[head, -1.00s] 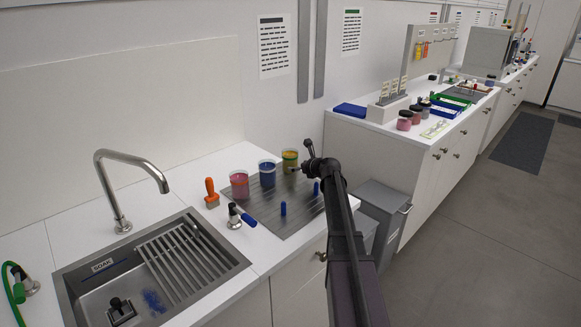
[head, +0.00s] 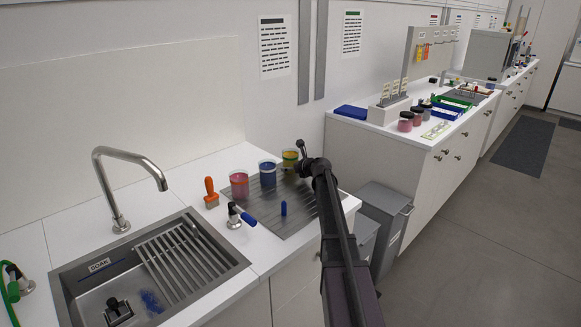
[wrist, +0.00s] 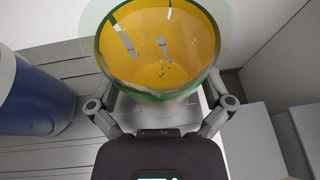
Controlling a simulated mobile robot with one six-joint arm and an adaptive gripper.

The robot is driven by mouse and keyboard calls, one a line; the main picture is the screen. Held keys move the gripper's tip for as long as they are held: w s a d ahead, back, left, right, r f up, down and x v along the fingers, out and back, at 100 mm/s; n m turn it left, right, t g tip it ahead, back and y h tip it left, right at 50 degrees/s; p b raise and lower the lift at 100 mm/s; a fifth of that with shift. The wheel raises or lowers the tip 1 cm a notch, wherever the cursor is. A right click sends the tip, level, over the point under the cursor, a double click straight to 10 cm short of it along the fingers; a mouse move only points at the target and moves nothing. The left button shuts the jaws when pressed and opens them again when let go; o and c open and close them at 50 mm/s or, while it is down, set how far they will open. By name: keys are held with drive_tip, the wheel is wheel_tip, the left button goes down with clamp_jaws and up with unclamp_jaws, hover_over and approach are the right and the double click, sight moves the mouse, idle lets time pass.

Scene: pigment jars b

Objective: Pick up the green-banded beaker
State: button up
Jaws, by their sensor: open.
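The green-banded beaker (head: 290,157) stands at the far right of a row of three beakers on the grey drainboard (head: 250,213). It holds yellow-orange stuff. In the wrist view the same beaker (wrist: 158,45) fills the upper middle, with a green band around it. My gripper (wrist: 160,100) is open, with one finger on each side of the beaker's lower part; I cannot tell whether they touch it. In the head view my gripper (head: 301,165) is at the beaker's right side and hides part of it.
A blue beaker (head: 268,174) stands close on the left and also shows in the wrist view (wrist: 30,95). A pink beaker (head: 239,184) is beyond it. A blue peg (head: 284,208) stands upright in front. An orange-handled tool (head: 211,192) and the sink (head: 150,270) are further left.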

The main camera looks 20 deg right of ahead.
drive_tip(key=shift+w, duration=0.15)
idle(0.4)
drive_tip(key=c, duration=0.8)
drive_tip(key=shift+r, duration=0.1)
drive_tip(key=shift+c, duration=0.2)
wheel_tip(320, 180, up, 10)
drive_tip(key=p, duration=1)
